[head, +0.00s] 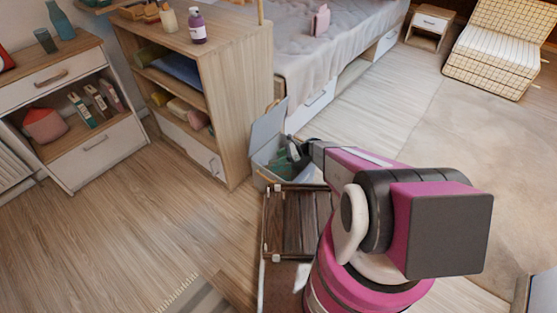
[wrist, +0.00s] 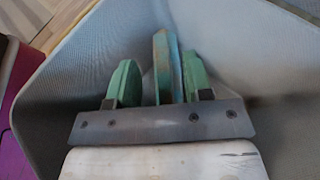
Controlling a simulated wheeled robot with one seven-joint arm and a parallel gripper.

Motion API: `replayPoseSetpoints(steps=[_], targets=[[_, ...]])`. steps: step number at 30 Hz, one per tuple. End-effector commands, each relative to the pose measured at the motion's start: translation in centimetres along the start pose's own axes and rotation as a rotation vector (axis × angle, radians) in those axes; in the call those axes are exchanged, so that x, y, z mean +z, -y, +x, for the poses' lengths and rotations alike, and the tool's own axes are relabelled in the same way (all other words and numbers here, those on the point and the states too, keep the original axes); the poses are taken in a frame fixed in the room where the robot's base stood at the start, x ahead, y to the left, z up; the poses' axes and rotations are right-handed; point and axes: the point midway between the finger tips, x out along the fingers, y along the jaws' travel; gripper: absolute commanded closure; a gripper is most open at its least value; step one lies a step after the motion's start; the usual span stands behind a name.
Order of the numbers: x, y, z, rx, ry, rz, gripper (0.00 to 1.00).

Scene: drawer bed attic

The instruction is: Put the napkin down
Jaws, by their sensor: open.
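My gripper (wrist: 160,82) is open inside a grey box in the wrist view, its two green fingers apart. A narrow, upright teal strip with a brownish edge (wrist: 167,65), possibly the folded napkin, stands between the fingers, closer to the right one. I cannot tell whether it touches that finger. The grey box's smooth wall (wrist: 245,45) surrounds the fingers. In the head view my gripper (head: 293,152) reaches into the open grey box (head: 268,132) beside the wooden shelf unit. No napkin can be made out clearly there.
A wooden shelf unit (head: 235,110) stands left of the box, with a purple bottle (head: 197,27) on top. A bed with drawers (head: 320,97) is behind. A dark wooden slatted piece (head: 292,222) lies in front of the box. Open floor (head: 180,215) extends at left.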

Motion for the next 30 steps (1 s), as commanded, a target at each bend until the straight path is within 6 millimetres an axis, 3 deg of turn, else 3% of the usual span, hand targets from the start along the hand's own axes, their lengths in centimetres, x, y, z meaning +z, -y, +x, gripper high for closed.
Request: replayPoseSetpoints(steps=[9,15,20,26,30], targets=[[0.0,0.0,-6.7,-0.002,0.000,0.001,0.54],[0.0,0.0,-9.3,-0.001,0.001,0.000,0.54],[0.4,-0.2,-10.2,0.005,-0.009,-0.011,0.54],[4.4,-3.0,-11.9,0.067,-0.141,-0.174,0.54],[9.2,-6.6,-14.5,0.174,-0.323,-0.411,0.54]])
